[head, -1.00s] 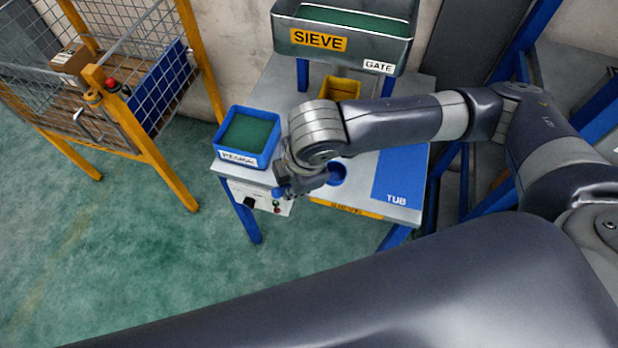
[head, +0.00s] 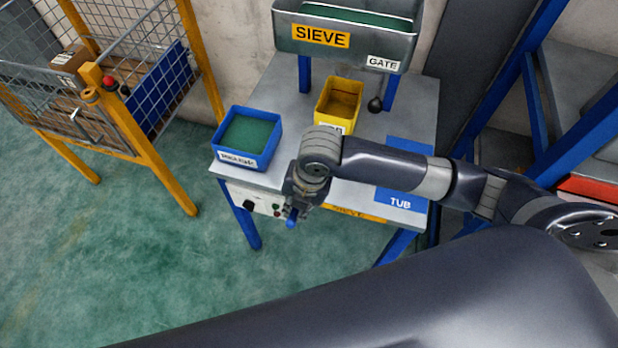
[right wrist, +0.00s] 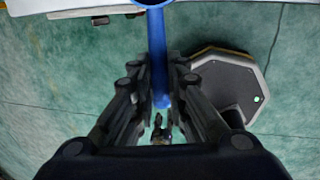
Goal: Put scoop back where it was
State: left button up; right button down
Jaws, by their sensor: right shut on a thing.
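The blue scoop is in my right gripper (head: 297,208), which is shut on its handle at the front edge of the work table. In the head view only a blue end of the scoop (head: 291,219) shows below the fingers; my arm hides the rest. In the right wrist view the blue handle (right wrist: 157,50) runs between the two fingers, with its end near the palm side and its far part cut off at the top. The scoop's bowl is not clearly seen. My left gripper is not in view.
The grey work table (head: 290,105) carries a blue bin (head: 262,158) of green material, a yellow bin (head: 320,118) and a blue TUB pad (head: 385,200). The sieve hopper (head: 345,55) stands behind. A mesh cage (head: 150,150) is at left. Open green floor lies in front.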

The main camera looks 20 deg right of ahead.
jog(key=w+d, duration=0.1)
jog(key=w, duration=0.1)
jog(key=w+d, duration=0.2)
jog(key=w, duration=0.1)
jog(key=w+d+f, duration=0.1)
jog(key=w+d, duration=0.1)
jog(key=w, duration=0.1)
jog(key=shift+w+d+p, duration=0.1)
jog(key=shift+d+p, duration=0.05)
jog(key=shift+p, duration=0.25)
jog(key=shift+s+d+x, duration=0.1)
jog(key=shift+d+x, duration=0.05)
jog(key=shift+x, duration=0.7)
jog(key=shift+s+d+x, duration=0.1)
jog(key=shift+d+x, duration=0.05)
jog(key=shift+x, duration=0.65)
jog(key=shift+f, duration=0.1)
jog(key=shift+f, duration=0.15)
jog(key=c, duration=1.6)
grip_release()
jog(key=v, duration=1.2)
jog(key=shift+a, duration=0.1)
